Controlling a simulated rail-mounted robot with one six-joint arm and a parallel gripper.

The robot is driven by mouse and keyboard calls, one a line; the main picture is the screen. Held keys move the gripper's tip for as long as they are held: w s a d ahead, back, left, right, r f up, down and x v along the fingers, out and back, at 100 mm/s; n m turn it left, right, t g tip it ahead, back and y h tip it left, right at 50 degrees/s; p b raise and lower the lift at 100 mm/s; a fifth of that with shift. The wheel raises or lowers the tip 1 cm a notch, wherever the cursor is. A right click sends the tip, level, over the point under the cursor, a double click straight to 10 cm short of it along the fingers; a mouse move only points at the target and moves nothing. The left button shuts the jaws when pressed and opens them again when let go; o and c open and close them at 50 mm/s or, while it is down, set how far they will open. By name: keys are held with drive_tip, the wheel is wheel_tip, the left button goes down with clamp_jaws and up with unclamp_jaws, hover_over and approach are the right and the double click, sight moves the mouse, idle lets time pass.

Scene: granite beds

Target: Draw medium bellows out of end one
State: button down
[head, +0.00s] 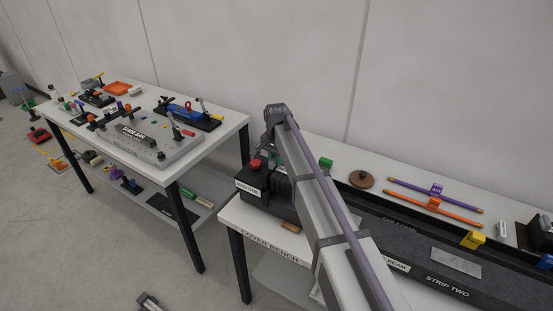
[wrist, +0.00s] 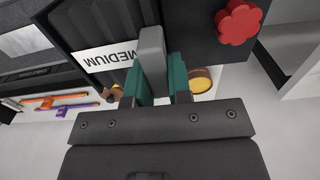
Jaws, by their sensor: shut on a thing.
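The black ribbed medium bellows (wrist: 85,22) carries a white MEDIUM label and shows at the top left in the wrist view. A grey tab (wrist: 152,50) stands out from it. My gripper (wrist: 154,78) has its green fingers shut on this tab, one on each side. The black end one block (wrist: 197,38) sits right beside the bellows and has a red lobed knob (wrist: 238,22). In the head view the end one block (head: 250,189) is at the bench's left end, and dark bellows folds (head: 281,186) show beside it. My arm hides most of the gripper there.
The cover bench (head: 287,248) bears a long dark bed marked STRIP TWO (head: 447,287). Behind it lie a brown disc (head: 361,180), a purple bar (head: 410,187) and an orange bar (head: 410,198). A yellow block (head: 472,239) stands along the bed. Another table (head: 205,147) with fixtures stands left, across a gap.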

drive_tip(key=shift+r+p, duration=1.8)
drive_tip(key=shift+r, duration=0.3)
drive_tip(key=shift+d+f, duration=0.1)
